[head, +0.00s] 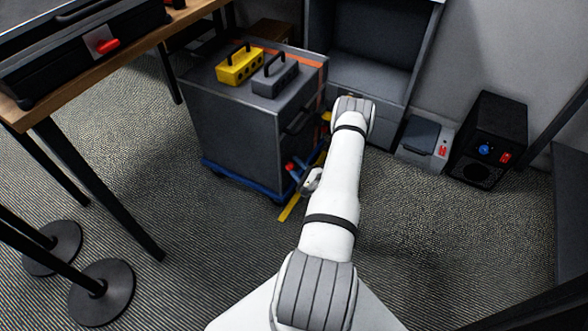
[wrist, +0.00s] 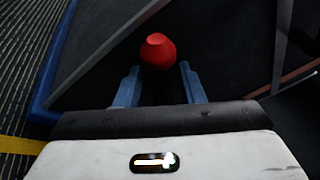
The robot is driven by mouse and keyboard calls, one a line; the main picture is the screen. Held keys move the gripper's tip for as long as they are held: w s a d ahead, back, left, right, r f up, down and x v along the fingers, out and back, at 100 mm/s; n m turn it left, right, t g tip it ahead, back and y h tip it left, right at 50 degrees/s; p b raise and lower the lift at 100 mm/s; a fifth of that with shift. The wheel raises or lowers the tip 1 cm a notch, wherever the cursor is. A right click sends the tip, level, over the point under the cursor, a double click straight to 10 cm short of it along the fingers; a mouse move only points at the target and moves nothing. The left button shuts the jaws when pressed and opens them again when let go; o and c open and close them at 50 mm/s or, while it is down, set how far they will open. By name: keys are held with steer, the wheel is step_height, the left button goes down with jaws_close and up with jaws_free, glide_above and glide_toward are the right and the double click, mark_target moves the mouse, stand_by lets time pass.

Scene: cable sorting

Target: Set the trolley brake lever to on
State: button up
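The trolley (head: 235,135) is a grey box on a blue base, left of my arm in the head view. The brake lever's red knob (wrist: 158,50) shows in the wrist view, just beyond and between my fingertips. A small red spot low by the trolley's side in the head view (head: 291,168) looks like the same knob. My gripper (wrist: 160,80) is open, with its two blue fingers apart and nothing visibly held between them. In the head view my gripper (head: 298,172) is low beside the trolley, partly hidden by my wrist. The lever's shaft and any on/off marking are not visible.
A yellow box (head: 240,66) and a grey box (head: 275,75), both with handles, stand on the trolley. A yellow floor strip (head: 290,207) runs beside it. A black device (head: 488,140) and a grey-white unit (head: 424,143) stand right. A wooden table (head: 130,48) is left.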

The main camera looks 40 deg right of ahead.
jaws_close()
